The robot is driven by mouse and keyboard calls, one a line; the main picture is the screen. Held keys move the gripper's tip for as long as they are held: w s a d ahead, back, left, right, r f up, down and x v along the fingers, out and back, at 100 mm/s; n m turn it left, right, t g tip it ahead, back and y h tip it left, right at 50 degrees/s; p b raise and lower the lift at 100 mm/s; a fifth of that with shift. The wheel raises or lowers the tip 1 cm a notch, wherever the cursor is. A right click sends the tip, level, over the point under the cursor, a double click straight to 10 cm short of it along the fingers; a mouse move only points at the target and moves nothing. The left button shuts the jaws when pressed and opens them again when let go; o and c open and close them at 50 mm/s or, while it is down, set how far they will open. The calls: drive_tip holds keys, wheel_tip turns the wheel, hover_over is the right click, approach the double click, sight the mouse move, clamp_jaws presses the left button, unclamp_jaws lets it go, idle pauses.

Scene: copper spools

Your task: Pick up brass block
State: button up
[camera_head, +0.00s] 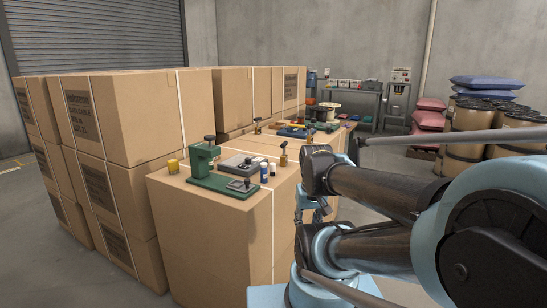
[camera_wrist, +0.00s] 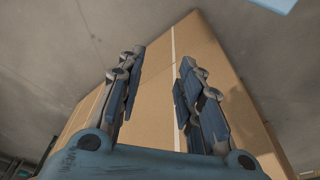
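My gripper (camera_wrist: 162,56) is open in the wrist view, its two fingers apart with nothing between them. Behind the fingers is the side of a cardboard carton (camera_wrist: 165,110). In the head view, a small yellow-brass piece (camera_head: 172,166) stands on the near carton top, left of a green press. A brass-coloured piece with a dark top (camera_head: 283,157) stands near that top's right edge, and another (camera_head: 257,127) stands farther back. I cannot tell for certain which is the brass block. My arm is to the right of the carton, and my gripper is apart from all these pieces.
The green press (camera_head: 205,160), a grey device (camera_head: 240,165) and small bottles (camera_head: 264,172) crowd the near carton top. Taller stacked cartons (camera_head: 135,115) stand at left. A spool (camera_head: 325,112) and tools lie farther back.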

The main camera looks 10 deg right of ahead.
drive_tip(key=shift+o, duration=0.8)
drive_tip(key=shift+w, duration=0.1)
drive_tip(key=o, duration=0.4)
drive_tip(key=shift+s+r, duration=0.2)
drive_tip(key=shift+s, duration=0.1)
drive_tip(key=o, duration=0.4)
drive_tip(key=shift+s+a+r, duration=0.1)
drive_tip(key=shift+a+r, duration=0.1)
drive_tip(key=shift+r, duration=0.1)
drive_tip(key=shift+c, duration=0.2)
drive_tip(key=w+a+r+n+y, duration=0.1)
drive_tip(key=w+a+r+y, duration=0.15)
drive_tip(key=w, duration=0.25)
drive_tip(key=w+a+r+n+y, duration=0.2)
drive_tip(key=w+r, duration=0.2)
drive_tip(key=w, duration=0.2)
drive_tip(key=n+t+y, duration=0.3)
drive_tip(key=n+y, duration=0.3)
drive_tip(key=y, duration=0.3)
approach(284, 145)
drive_tip(key=s+a+f, duration=0.3)
drive_tip(key=s, duration=0.2)
drive_tip(key=w+d+n+t+y, duration=0.3)
drive_tip(key=w+d+n, duration=0.1)
drive_tip(key=d, duration=0.6)
drive_tip(key=x, duration=0.4)
drive_tip(key=f+x, duration=0.1)
drive_tip(key=x, duration=0.7)
drive_tip(key=shift+f, duration=0.2)
drive_tip(key=shift+x, duration=2.55)
